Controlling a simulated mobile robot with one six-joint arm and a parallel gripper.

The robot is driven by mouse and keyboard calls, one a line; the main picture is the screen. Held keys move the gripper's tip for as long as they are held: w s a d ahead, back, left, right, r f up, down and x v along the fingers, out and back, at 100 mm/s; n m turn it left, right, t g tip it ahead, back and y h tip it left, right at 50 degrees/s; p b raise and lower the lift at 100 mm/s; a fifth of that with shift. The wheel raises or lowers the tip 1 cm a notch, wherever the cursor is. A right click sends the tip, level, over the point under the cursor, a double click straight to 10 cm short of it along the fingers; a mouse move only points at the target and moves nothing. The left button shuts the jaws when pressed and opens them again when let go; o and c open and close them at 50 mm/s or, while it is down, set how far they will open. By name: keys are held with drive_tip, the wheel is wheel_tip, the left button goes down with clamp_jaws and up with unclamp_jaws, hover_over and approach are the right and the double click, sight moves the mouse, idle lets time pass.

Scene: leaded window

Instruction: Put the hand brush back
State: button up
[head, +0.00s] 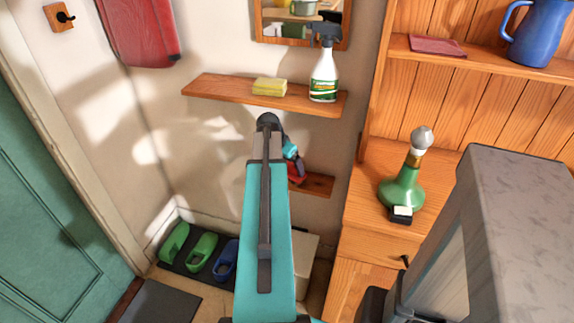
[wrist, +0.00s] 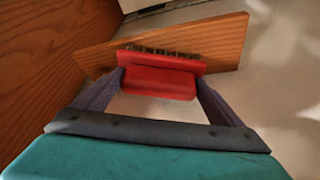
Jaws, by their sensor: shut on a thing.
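The hand brush (wrist: 160,82) is red with a row of dark bristles along its far edge. My gripper (wrist: 161,76) is shut on it, one finger at each side. In the wrist view the brush overlaps the near edge of a small wooden shelf (wrist: 216,38); I cannot tell whether it touches the wood. In the head view the brush (head: 297,172) shows as a small red patch at the left end of the lower shelf (head: 319,185). My arm hides most of the gripper and the left part of that shelf there.
An upper shelf (head: 215,90) holds a yellow sponge (head: 269,87) and a spray bottle (head: 324,76). A wooden cabinet (head: 365,218) with a green bottle (head: 402,188) stands to the right. Clogs (head: 202,251) and a pale box (head: 304,250) are below.

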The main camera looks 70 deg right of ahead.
drive_tip(key=o, duration=0.9)
drive_tip(key=shift+f, duration=0.1)
drive_tip(key=shift+a+r, duration=0.2)
drive_tip(key=shift+r, duration=0.4)
drive_tip(key=w+a, duration=0.1)
drive_tip(key=a, duration=0.2)
drive_tip(key=w+a, duration=0.1)
drive_tip(key=a, duration=0.3)
drive_tip(key=w+a+b, duration=0.1)
drive_tip(key=w+a, duration=0.1)
drive_tip(key=a, duration=0.2)
drive_tip(key=shift+a+r, duration=0.1)
drive_tip(key=shift+a, duration=0.1)
drive_tip(key=shift+w, duration=0.1)
